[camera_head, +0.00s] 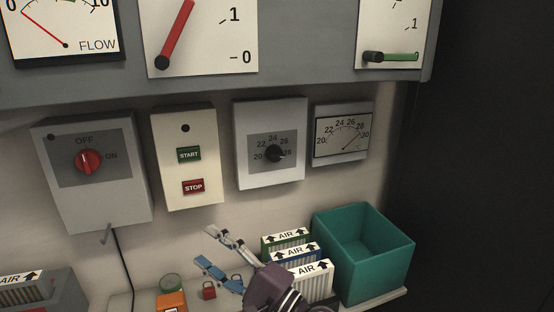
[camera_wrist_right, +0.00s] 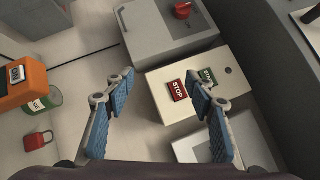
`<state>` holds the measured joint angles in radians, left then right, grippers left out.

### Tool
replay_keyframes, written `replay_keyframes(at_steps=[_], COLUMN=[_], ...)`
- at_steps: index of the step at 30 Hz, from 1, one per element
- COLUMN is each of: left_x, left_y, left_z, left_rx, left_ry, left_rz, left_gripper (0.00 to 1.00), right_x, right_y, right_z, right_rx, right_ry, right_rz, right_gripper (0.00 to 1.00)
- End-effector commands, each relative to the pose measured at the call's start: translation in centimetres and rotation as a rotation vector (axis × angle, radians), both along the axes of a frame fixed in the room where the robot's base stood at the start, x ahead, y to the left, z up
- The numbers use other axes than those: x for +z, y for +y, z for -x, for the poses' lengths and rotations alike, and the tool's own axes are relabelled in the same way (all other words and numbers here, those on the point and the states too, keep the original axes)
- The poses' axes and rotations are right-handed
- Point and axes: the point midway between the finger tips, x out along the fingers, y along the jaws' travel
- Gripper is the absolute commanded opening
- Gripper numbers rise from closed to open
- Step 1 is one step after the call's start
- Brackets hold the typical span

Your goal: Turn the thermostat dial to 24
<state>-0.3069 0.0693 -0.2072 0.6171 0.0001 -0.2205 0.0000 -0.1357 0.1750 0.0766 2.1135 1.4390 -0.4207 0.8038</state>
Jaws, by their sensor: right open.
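The thermostat is a light grey box (camera_head: 301,117) on the wall in the head view, with a scale from 20 to 28 around a black dial (camera_head: 273,154). The dial's pointer seems to point right, near 28, but it is small. A temperature gauge (camera_head: 341,136) hangs just right of it, its needle near 28 to 30. My right gripper (camera_head: 209,247) is open and empty, below the thermostat and apart from it. In the right wrist view its blue-padded fingers (camera_wrist_right: 160,85) are spread. A pale box at lower right there is partly hidden; no dial shows. My left gripper is not in view.
Left of the thermostat are a START/STOP box (camera_head: 186,205) and an OFF/ON switch box (camera_head: 95,205). Below are AIR filters (camera_head: 291,252), a teal bin (camera_head: 377,265), a red padlock (camera_head: 209,291) and an orange object (camera_head: 171,302). A gauge panel (camera_head: 300,84) overhangs above.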

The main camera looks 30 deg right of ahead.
Motion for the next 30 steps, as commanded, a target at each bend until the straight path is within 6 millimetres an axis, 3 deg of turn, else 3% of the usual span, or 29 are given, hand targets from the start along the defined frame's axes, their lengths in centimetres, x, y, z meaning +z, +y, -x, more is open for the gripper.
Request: replay_keyframes(at_steps=[3,6,9,12,18,30], left_x=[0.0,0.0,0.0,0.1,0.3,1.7], left_y=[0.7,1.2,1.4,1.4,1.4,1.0], left_z=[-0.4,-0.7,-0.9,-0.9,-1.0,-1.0], left_rx=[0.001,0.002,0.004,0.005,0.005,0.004], left_ry=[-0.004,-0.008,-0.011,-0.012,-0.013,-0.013], left_rz=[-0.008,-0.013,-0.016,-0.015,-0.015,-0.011], left_gripper=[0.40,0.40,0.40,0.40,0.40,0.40], right_x=[4.2,6.3,6.9,6.7,6.3,8.5], right_y=[-6.1,-12.0,-17.0,-20.3,-23.1,-24.7], right_z=[-2.6,-4.3,-5.5,-6.2,-7.2,-12.3], right_rx=[-0.071,-0.119,-0.152,-0.171,-0.186,-0.187], right_ry=[-0.021,-0.029,-0.033,-0.032,-0.030,-0.029], right_rz=[-0.367,-0.699,-0.980,-1.181,-1.348,-1.349], right_gripper=[0.50,0.50,0.50,0.50,0.50,0.50])
